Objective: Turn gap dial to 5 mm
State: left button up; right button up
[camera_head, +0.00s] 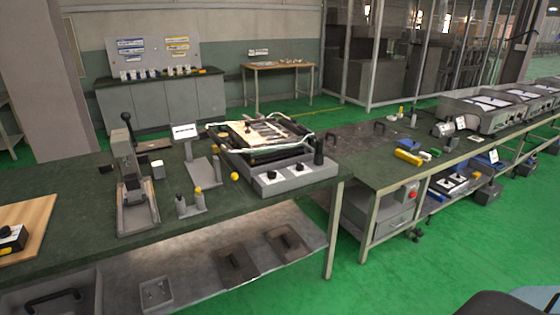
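A grey heating machine (292,182) stands near the right end of the near dark green bench. Its front panel has two dark dials on white plates, a left dial (271,176) and a right dial (298,168). Their markings are too small to read, so I cannot tell which is the gap dial or its setting. Above the panel is a tan plate (255,133) with metal strips, and a black upright handle (319,151) stands at the right side.
On the near bench (85,195) stand a lever press (133,185), a small sign (185,132) and small bottles (197,197). Green floor (400,280) is clear in front.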

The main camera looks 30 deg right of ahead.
aim_at(272, 175)
jog(key=i+l, duration=0.25)
jog(key=l, duration=0.15)
jog(key=i+l, duration=0.2)
jog(key=l, duration=0.2)
jog(key=i+l, duration=0.25)
jog(key=l, duration=0.15)
jog(key=i+l, duration=0.2)
jog(key=l, duration=0.2)
jog(key=i+l, duration=0.25)
jog(key=l, duration=0.15)
jog(key=i+l, duration=0.2)
jog(key=l, duration=0.2)
